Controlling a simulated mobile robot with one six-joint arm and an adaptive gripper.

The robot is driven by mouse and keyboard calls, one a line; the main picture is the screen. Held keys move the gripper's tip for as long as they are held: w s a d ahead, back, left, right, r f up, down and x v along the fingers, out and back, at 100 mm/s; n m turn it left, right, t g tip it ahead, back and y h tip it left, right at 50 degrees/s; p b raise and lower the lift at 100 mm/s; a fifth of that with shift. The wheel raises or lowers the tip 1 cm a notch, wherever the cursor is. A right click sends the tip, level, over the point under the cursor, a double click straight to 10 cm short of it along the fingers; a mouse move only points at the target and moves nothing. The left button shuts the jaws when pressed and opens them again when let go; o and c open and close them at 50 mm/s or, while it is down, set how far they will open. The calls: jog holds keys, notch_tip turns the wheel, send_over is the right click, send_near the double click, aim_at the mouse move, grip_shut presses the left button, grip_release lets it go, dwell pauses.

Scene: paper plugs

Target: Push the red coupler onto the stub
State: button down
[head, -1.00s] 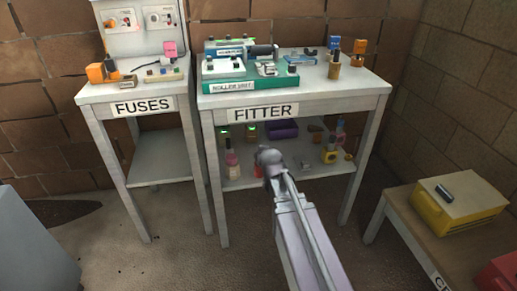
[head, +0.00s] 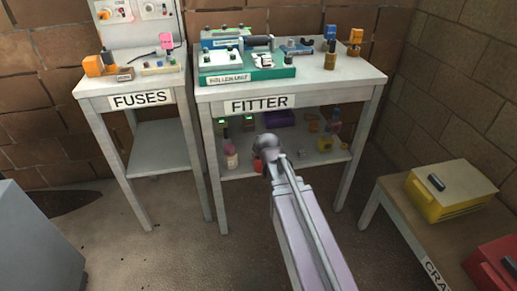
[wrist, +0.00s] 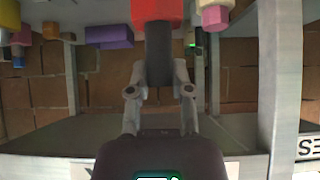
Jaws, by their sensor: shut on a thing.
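My gripper (wrist: 159,78) is shut on the dark grey body of the red coupler (wrist: 157,12), whose red end sticks out past the fingertips at the top of the wrist view. In the head view, my gripper (head: 267,148) is in front of the lower shelf of the table marked FITTER, below its top. Only a bit of red (head: 258,165) shows beside it there; the arm hides the rest. The green roller unit (head: 247,76) stands on that table. I cannot tell which part is the stub.
The FITTER table (head: 345,75) also bears several small coloured pieces at its back right. Bottles and a purple box (head: 280,118) are on its lower shelf. The FUSES table (head: 140,101) stands to the left, a bench with a yellow box (head: 450,190) to the right.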

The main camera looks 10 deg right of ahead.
jog(key=shift+r, duration=0.15)
notch_tip(320, 180, up, 49)
jog(key=p, duration=4.9)
jog(key=shift+r, duration=0.15)
jog(key=shift+s, duration=0.15)
